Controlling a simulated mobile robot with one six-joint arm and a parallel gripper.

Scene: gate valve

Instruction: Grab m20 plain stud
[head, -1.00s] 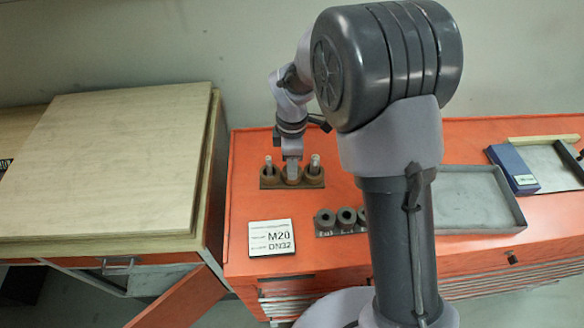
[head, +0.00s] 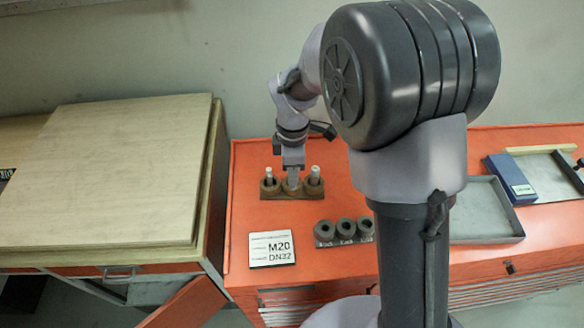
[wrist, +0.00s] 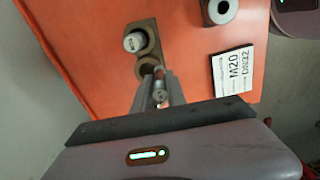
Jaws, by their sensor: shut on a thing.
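A brown rack (head: 291,196) with three round sockets stands at the back left of the orange bench. A grey stud (head: 268,173) stands in its left socket and another stud (head: 315,174) in its right one. My gripper (head: 293,182) points down over the middle socket and hides much of it. In the wrist view, my gripper (wrist: 160,92) is shut on a grey stud (wrist: 158,90) between its fingers. A socket (wrist: 149,65) beside it looks empty. Another stud (wrist: 134,42) stands farther along; its end mark is too small to read surely.
A card (head: 272,248) reading M20 DN32 lies in front of the rack. A holder with three dark nuts (head: 345,230) is right of it. A grey tray (head: 486,215) and a blue box (head: 510,178) lie farther right. A wooden-topped cabinet (head: 110,180) stands left.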

